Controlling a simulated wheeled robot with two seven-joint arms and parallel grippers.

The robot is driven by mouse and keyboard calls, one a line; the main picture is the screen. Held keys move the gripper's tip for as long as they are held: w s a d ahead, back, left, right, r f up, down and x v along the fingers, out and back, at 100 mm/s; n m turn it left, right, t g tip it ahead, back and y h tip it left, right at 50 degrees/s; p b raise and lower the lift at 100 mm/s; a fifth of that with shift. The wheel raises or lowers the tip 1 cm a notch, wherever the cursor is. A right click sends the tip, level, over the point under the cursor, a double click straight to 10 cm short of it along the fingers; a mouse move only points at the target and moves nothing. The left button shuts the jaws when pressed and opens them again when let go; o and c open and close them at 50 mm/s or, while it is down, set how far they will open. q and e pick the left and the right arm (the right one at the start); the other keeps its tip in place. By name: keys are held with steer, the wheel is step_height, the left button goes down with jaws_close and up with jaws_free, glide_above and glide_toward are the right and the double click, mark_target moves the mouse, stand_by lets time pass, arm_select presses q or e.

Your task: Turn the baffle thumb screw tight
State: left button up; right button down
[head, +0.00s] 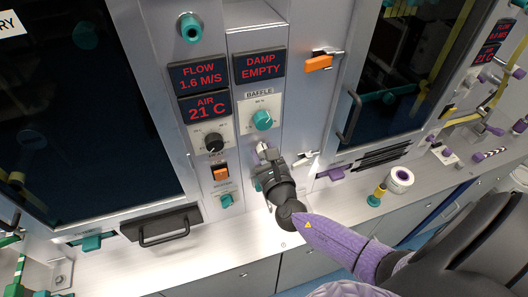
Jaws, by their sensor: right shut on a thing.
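The panel labelled BAFFLE has a teal knob (262,120) on a white scale plate. My right gripper (264,155) is just below that plate, at the panel face, with its purple and dark arm coming in from the lower right. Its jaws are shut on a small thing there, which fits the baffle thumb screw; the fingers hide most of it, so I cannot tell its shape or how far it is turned. My left gripper is not in view.
A red-lettered display (259,66) reads DAMP EMPTY above the knob. An orange-handled latch (318,63) and a dark door handle (349,117) stick out to the right.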

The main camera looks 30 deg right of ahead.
steer(key=shift+d+f+m+b, duration=0.1)
steer(key=shift+m+b, duration=1.85)
steer(key=shift+m, duration=3.5)
steer(key=shift+d+f+m+b, duration=0.1)
steer(key=shift+m+b, duration=1.8)
steer(key=shift+m, duration=3.55)
steer(key=shift+c, duration=1.3)
jaws_free()
